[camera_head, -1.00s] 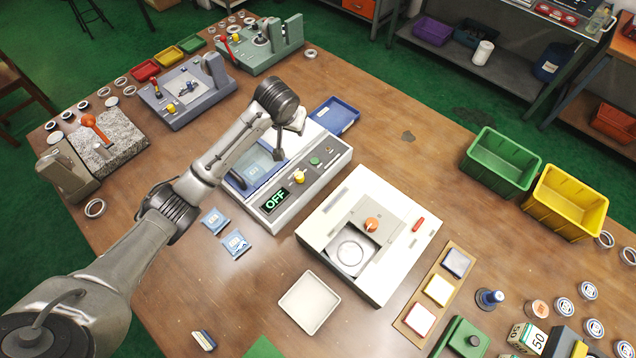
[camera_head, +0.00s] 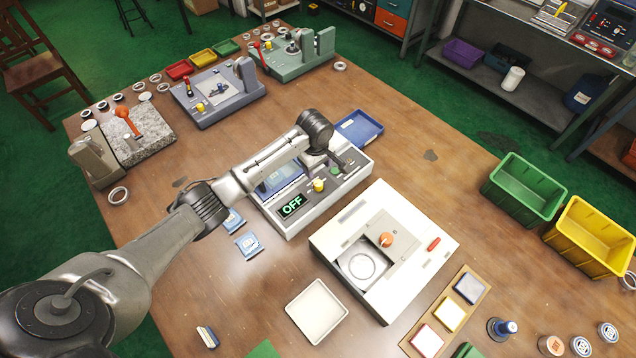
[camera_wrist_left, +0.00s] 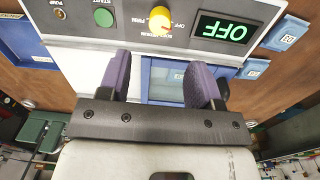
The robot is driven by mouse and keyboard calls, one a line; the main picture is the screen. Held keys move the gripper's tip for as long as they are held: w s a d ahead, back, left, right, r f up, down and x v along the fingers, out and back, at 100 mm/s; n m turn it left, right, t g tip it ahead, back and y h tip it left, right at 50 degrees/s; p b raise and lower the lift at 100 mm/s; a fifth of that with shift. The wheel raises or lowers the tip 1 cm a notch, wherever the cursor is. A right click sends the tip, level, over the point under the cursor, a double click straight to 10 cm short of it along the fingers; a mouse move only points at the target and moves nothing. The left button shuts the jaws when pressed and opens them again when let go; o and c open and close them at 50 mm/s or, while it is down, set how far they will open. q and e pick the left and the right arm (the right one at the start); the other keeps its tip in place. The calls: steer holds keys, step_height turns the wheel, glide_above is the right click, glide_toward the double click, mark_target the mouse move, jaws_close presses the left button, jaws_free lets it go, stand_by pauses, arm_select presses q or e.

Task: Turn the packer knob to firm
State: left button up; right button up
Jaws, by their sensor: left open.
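The packer (camera_head: 300,226) is a pale box with a blue window and a sloped control panel. Its yellow knob (camera_head: 318,185) sits between the display (camera_head: 291,206), which reads OFF in green, and the green start button. In the left wrist view, the knob (camera_wrist_left: 161,20) appears upside down with small labels around it, including FIRM and OFF. The green button (camera_wrist_left: 103,17) and display (camera_wrist_left: 226,31) flank it. My left gripper (camera_wrist_left: 161,82) is open and empty, its purple fingers apart from the knob. In the head view, my left gripper (camera_head: 336,160) is above the panel's far part, partly hidden by its wrist.
A white machine with an orange knob (camera_head: 386,240) stands right of the packer. A blue tray (camera_head: 360,128) lies behind it. Blue packets (camera_head: 248,245) lie in front, and a white tray (camera_head: 317,311) nearer. Grey and green fixtures stand at the back left.

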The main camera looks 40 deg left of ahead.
mark_target(318, 183)
arm_select(q)
step_height(318, 183, down, 10)
steer(key=shift+w+r+b, duration=0.15)
steer(key=shift+b, duration=0.5)
steer(key=c, duration=0.9)
